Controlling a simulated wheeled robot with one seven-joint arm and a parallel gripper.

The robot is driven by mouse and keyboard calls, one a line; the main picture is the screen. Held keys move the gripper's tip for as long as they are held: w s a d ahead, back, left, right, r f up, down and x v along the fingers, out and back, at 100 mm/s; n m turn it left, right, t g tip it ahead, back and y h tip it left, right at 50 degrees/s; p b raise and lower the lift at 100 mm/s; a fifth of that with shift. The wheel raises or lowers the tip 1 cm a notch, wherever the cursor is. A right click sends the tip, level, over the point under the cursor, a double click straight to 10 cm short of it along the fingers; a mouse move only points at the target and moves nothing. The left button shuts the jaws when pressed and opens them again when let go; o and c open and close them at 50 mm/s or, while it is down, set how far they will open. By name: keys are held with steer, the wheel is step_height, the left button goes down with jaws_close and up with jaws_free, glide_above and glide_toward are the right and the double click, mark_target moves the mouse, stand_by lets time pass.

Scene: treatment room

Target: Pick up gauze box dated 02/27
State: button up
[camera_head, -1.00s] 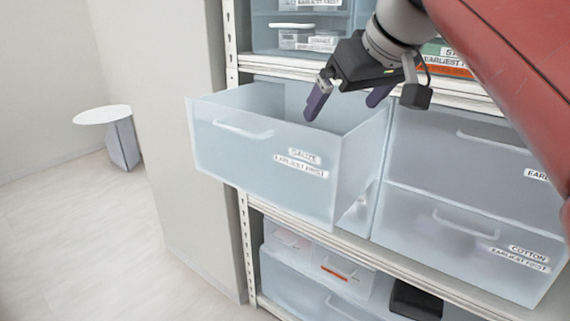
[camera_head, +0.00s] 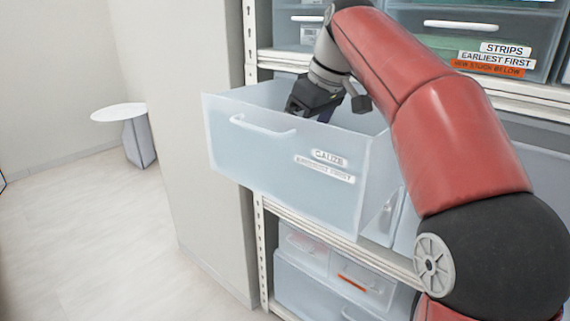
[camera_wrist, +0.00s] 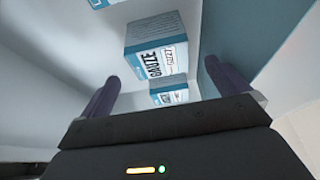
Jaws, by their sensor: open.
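The gauze drawer (camera_head: 275,155) is pulled out of the shelf, with a label reading gauze, earliest first. My gripper (camera_head: 318,112) reaches down into it, its fingers partly hidden by the drawer front. In the wrist view my gripper (camera_wrist: 170,92) is open and empty, its two dark fingers apart. A white and blue gauze box (camera_wrist: 155,48) lies ahead between the fingertips, apart from them. A second, smaller-looking box (camera_wrist: 169,93) shows just below it, also between the fingers. A third box (camera_wrist: 105,3) is cut off at the top edge. The dates are too small to read.
The drawer's side wall (camera_wrist: 240,55) is close to the right finger. A strips drawer (camera_head: 470,40) is on the shelf above, and clear bins (camera_head: 335,270) are below. A small round white table (camera_head: 120,112) stands at far left. The floor at left is clear.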

steer(key=b+x, duration=0.1)
steer(key=x, duration=0.6)
steer(key=shift+b, duration=0.3)
steer(key=shift+c, duration=0.4)
steer(key=c, duration=1)
